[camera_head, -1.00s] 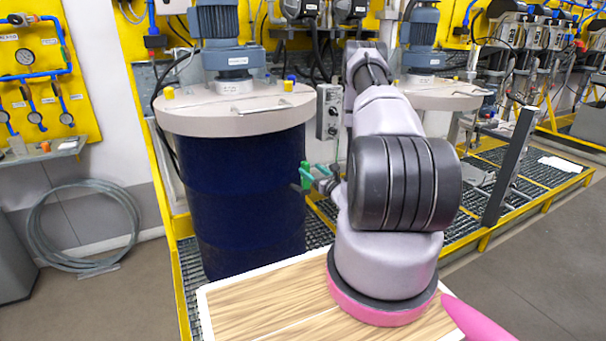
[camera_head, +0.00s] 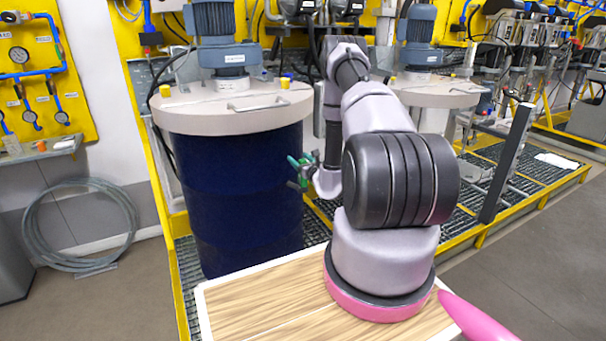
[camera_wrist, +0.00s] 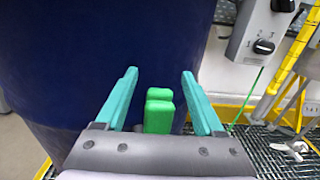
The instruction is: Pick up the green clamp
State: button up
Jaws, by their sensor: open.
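The green clamp (camera_wrist: 158,112) shows in the wrist view as two bright green blocks in front of the dark blue drum (camera_wrist: 60,70). My gripper (camera_wrist: 159,76) is open, with one teal finger to the left of the clamp and one to the right. Gaps show between the clamp and both fingers. In the head view my gripper (camera_head: 303,168) is at the drum's (camera_head: 235,190) right side, and the clamp is a small green patch mixed in with the teal fingers. The clamp's lower part is hidden behind my gripper's body, and how it is fixed cannot be told.
A grey control box (camera_wrist: 265,28) with knobs stands right of the drum. Yellow rails (camera_wrist: 290,70) and metal grating (camera_wrist: 275,155) lie at the right. The drum's pale lid (camera_head: 235,108) overhangs above, bearing a blue motor (camera_head: 228,60). A second lidded drum (camera_head: 435,92) stands behind my arm.

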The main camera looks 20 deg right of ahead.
grip_shut()
jog(key=shift+r, duration=0.15)
